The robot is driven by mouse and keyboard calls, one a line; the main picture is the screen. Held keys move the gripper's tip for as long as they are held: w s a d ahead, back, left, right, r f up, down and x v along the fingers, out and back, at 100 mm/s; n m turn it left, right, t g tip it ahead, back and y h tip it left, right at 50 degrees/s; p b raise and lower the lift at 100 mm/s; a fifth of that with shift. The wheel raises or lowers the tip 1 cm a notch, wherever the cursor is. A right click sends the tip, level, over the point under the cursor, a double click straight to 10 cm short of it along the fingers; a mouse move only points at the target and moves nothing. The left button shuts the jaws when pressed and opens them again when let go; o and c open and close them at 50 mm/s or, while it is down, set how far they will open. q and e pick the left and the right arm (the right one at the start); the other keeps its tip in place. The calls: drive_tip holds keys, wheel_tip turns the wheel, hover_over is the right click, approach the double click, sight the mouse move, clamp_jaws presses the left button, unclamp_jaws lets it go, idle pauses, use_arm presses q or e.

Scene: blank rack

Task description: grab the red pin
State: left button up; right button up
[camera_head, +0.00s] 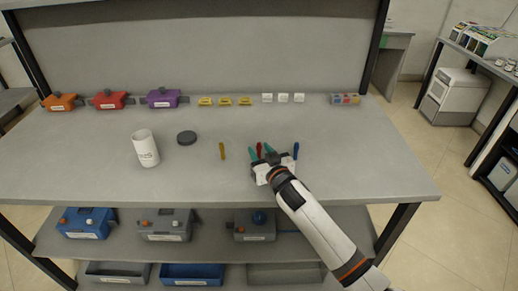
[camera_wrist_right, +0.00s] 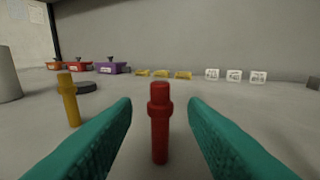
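The red pin (camera_wrist_right: 159,122) stands upright on the table, between the two teal fingers of my right gripper (camera_wrist_right: 160,120) in the right wrist view. A gap shows on both sides of the pin, so the fingers are open and not touching it. In the head view the red pin (camera_head: 259,149) shows between the fingertips of my right gripper (camera_head: 261,152), its lower part hidden. My left gripper is in neither view.
A yellow pin (camera_head: 222,151) stands left of the gripper and a blue pin (camera_head: 295,150) right of it. A white cup (camera_head: 145,148) and a dark round lid (camera_head: 187,138) are further left. Bins and small blocks line the table's back.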

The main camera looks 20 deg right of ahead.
drive_tip(key=shift+w+a+f, duration=0.1)
drive_tip(key=shift+w, duration=0.75)
clamp_jaws()
